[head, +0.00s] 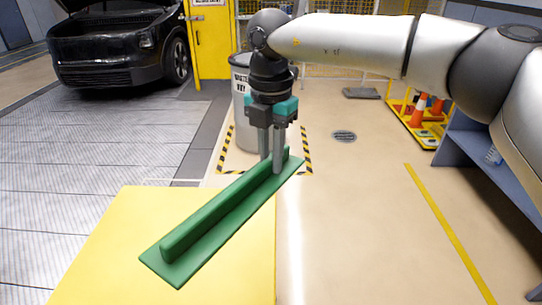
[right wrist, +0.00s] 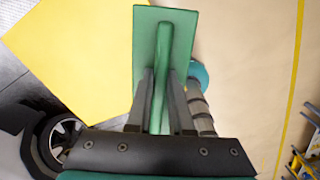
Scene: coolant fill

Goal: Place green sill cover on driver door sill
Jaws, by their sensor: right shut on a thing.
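The green sill cover (head: 215,222) is a long flat strip with a raised rib along its middle. My right gripper (head: 271,165) is shut on the rib near the strip's far end and holds it in the air in the head view. The strip slants down to the left, in front of a yellow surface. In the right wrist view the cover (right wrist: 163,40) runs up between the two fingers (right wrist: 160,110). A black car (head: 120,42) stands at the far upper left of the head view. Its driver door sill cannot be made out. My left gripper is not in view.
A yellow flat surface (head: 95,240) lies at the bottom of the head view. A grey bin (head: 240,105) stands behind my gripper on striped floor tape. A blue shelf (head: 475,150) and a yellow cart with orange cones (head: 418,110) are at right. Open floor lies between.

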